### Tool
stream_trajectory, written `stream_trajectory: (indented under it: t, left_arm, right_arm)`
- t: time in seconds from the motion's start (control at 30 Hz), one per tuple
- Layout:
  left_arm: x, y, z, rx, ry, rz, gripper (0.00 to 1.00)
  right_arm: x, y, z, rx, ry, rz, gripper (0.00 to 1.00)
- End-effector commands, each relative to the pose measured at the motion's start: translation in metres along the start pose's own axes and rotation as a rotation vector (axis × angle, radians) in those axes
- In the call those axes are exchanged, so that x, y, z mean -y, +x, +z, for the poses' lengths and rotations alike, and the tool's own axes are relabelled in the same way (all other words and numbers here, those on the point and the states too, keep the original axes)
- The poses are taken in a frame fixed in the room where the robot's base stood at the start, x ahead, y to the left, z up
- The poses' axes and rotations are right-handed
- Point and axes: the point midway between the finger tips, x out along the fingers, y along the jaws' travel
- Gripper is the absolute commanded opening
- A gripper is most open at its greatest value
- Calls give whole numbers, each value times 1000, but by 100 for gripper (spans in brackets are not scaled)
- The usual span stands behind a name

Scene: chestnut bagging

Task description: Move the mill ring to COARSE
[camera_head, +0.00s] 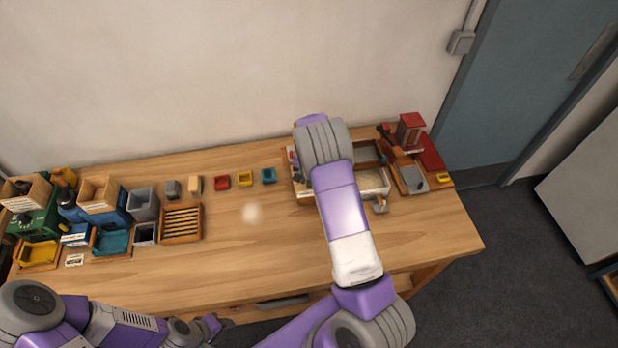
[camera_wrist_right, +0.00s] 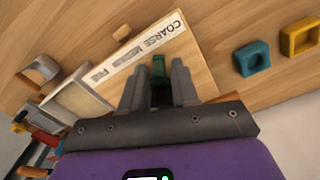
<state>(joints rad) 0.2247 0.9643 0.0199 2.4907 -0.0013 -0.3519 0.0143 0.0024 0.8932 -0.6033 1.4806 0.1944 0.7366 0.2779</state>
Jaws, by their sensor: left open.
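In the right wrist view a pale label strip (camera_wrist_right: 140,47) reads COARSE at its upper right end and FINE at its lower left, with a blurred word between. A green piece (camera_wrist_right: 158,68), perhaps part of the mill ring, stands beside the strip on its COARSE half. My right gripper (camera_wrist_right: 157,74) is open, its fingers on either side of the green piece with gaps showing. In the head view my right arm hides this gripper and much of the mill station. My left gripper (camera_head: 214,326) is open and empty at the table's front edge.
Teal (camera_wrist_right: 252,58) and yellow (camera_wrist_right: 299,37) square blocks stand right of my right gripper. In the head view a red-topped device (camera_head: 410,130) is at the far right. Boxes, bins and a slatted wooden rack (camera_head: 181,223) fill the left.

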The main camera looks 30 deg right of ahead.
Motion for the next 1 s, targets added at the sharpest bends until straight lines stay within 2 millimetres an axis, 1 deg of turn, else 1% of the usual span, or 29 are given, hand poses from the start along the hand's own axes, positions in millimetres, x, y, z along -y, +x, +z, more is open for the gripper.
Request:
stream_trajectory:
  t: [0.03,0.07,0.33,0.4,0.47,0.7,0.8,0.9,1.0]
  left_arm:
    - [0,0,0,0,0,0,43]
    - [0,0,0,0,0,0,43]
    - [0,0,0,0,0,0,43]
    - [0,0,0,0,0,0,43]
    - [0,1,0,0,0,0,43]
    - [2,4,0,0,0,0,43]
    - [2,5,0,0,0,0,43]
    - [2,5,0,0,0,0,43]
    - [2,5,0,0,0,0,43]
  right_arm:
    - [0,0,0,0,-1,0,38]
    - [0,0,0,0,-1,0,42]
    - [0,0,0,0,-1,0,42]
    - [0,-3,0,-2,-2,0,42]
    - [0,-9,-1,-3,-2,-1,42]
    - [1,-50,0,-3,-2,-3,42]
    - [1,-64,0,-3,-2,-2,42]
    - [1,-72,0,-2,-2,-1,42]
    - [0,-76,0,0,-2,0,42]
